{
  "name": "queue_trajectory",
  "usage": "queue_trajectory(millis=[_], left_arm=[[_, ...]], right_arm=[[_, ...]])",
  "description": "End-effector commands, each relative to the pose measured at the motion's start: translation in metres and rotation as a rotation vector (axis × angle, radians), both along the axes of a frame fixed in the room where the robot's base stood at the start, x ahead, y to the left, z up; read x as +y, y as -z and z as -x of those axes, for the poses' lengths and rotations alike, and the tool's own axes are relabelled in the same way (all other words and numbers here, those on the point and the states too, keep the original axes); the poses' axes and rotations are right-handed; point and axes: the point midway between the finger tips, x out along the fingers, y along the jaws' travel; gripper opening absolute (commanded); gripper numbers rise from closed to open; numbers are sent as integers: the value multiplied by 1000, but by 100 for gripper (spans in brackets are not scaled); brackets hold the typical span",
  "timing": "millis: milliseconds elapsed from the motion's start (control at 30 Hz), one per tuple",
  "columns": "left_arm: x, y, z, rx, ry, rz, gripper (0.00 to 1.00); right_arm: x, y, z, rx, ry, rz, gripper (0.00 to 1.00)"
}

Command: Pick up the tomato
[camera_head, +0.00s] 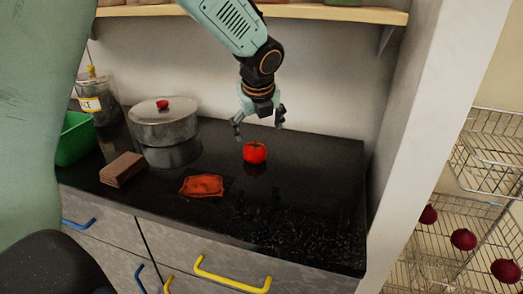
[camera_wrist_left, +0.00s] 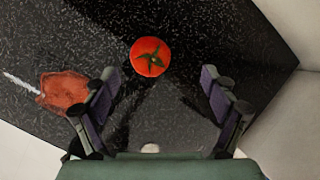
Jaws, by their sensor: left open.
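A red tomato (camera_head: 255,152) with a green stem sits on the black speckled counter (camera_head: 310,205). My left gripper (camera_head: 260,124) is above it, pointing down, with its two fingers spread and nothing between them. In the left wrist view the tomato (camera_wrist_left: 150,57) lies beyond the fingertips, near the middle between the open fingers of my left gripper (camera_wrist_left: 160,80). The gripper does not touch it. My right gripper does not show in either view.
An orange-red flat piece (camera_head: 202,186) lies on the counter, left of the tomato. A metal pot (camera_head: 163,128), a brown block (camera_head: 122,169), a jar (camera_head: 98,98) and a green bin (camera_head: 75,140) stand further left. A wooden shelf (camera_head: 330,13) runs above. Wire baskets (camera_head: 480,215) hold dark red onions at right.

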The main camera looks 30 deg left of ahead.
Motion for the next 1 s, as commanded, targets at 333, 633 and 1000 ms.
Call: queue_trajectory(millis=[333,633,1000], left_arm=[[9,3,17,108,168,-93,85],[14,30,7,111,179,-95,85],[18,67,-6,109,180,-94,85]], right_arm=[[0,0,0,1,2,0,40],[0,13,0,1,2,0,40],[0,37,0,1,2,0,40]])
